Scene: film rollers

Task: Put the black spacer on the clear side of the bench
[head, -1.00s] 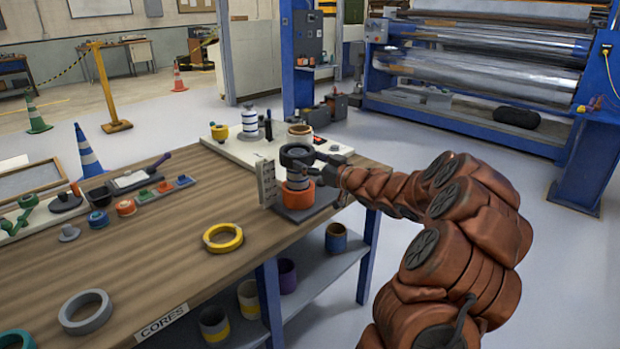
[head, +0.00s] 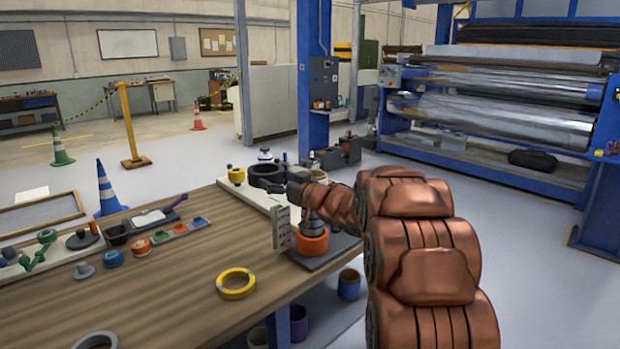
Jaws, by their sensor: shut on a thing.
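The black spacer (head: 266,171) is a thick black ring at the far end of the bench, in front of the white board's back items. My gripper (head: 284,184) is shut on its right side; the arm partly hides the fingers. Whether the ring is clear of the white board (head: 236,188) below it cannot be told. The bench (head: 180,262) has a wooden top with a wide bare area at its front and middle. A grey stand (head: 326,256) with an orange ring (head: 312,240) and a dark stepped post stands at the right edge, below my arm.
A yellow ring (head: 236,283) lies on the wood, and a grey ring (head: 95,341) at the front left. A pale upright plate (head: 281,228) stands by the grey stand. Small parts and a tool tray (head: 150,219) fill the left. A yellow cup (head: 236,174) stands on the white board.

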